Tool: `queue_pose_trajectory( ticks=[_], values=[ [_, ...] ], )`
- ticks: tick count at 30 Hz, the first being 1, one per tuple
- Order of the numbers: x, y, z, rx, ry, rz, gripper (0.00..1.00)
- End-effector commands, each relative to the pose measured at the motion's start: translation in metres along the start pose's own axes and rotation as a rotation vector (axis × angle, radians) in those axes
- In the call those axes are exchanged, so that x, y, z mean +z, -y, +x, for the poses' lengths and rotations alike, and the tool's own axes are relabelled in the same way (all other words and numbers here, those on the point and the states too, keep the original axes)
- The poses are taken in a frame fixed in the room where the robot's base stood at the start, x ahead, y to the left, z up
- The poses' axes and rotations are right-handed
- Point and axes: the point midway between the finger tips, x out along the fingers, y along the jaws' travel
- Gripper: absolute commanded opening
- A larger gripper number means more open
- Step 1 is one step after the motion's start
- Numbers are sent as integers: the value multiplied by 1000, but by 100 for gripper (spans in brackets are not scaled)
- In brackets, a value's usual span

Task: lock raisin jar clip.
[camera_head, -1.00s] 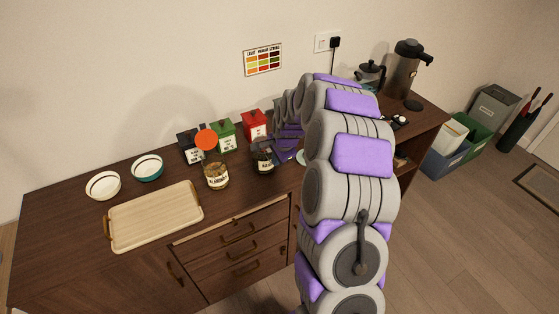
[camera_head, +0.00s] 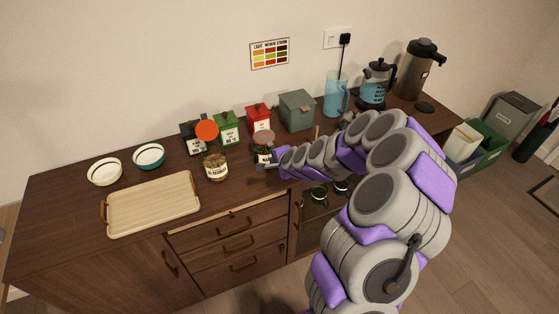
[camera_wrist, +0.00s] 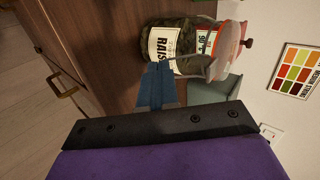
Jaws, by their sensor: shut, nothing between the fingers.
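The raisin jar (camera_head: 263,154) stands on the wooden counter, dark contents inside. In the wrist view it lies sideways in the picture, its label (camera_wrist: 163,45) partly readable. Its pale round lid (camera_wrist: 228,48) is at the mouth; I cannot tell whether it sits fully down. The wire clip (camera_wrist: 194,66) shows on the near side by the neck, apparently unlatched. My gripper (camera_head: 267,166) is shut and empty, its blue fingers (camera_wrist: 156,86) close in front of the jar near the clip. Contact is unclear. My gripper partly hides the jar in the head view.
Another clip jar (camera_head: 216,168) with an orange lid (camera_head: 206,130) stands to the left. Black, green (camera_head: 227,127) and red (camera_head: 258,118) canisters and a grey-green box (camera_head: 297,111) stand behind. A wooden tray (camera_head: 150,207) and two bowls are farther left.

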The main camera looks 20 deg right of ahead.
Motion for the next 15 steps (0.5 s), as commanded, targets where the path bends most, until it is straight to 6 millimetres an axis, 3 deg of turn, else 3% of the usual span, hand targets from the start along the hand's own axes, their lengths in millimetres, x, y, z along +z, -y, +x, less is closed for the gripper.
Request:
queue_pose_trajectory(
  ticks=[15],
  values=[
    [0,0,2,1,0,3,0]
  ],
)
